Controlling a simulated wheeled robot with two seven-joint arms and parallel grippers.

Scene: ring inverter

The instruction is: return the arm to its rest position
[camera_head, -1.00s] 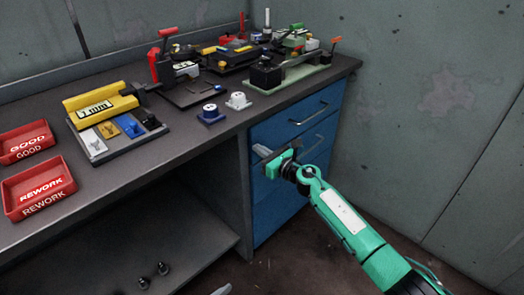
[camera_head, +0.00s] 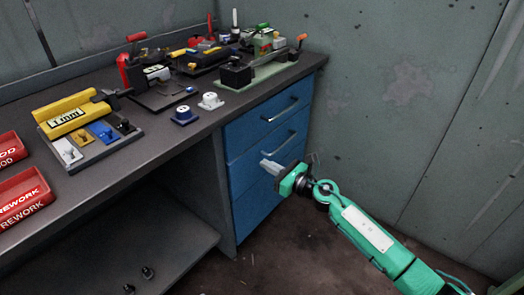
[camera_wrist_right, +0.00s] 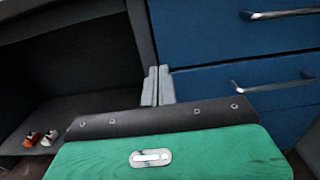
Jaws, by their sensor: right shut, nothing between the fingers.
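My right arm (camera_head: 380,238) is green and comes in from the lower right in the head view. Its gripper (camera_head: 266,164) is in front of the blue drawers, below the bench top, and holds nothing. In the right wrist view the two grey fingers (camera_wrist_right: 158,86) are together, with the drawer fronts to the right and the dark open shelf space to the left. My left gripper does not show.
The blue drawer unit (camera_head: 236,178) with metal handles (camera_head: 281,110) is close behind the right gripper. The bench (camera_head: 150,158) carries red trays (camera_head: 22,198), a yellow gauge (camera_head: 66,112) and several fixtures. Open floor (camera_head: 275,255) lies below the gripper.

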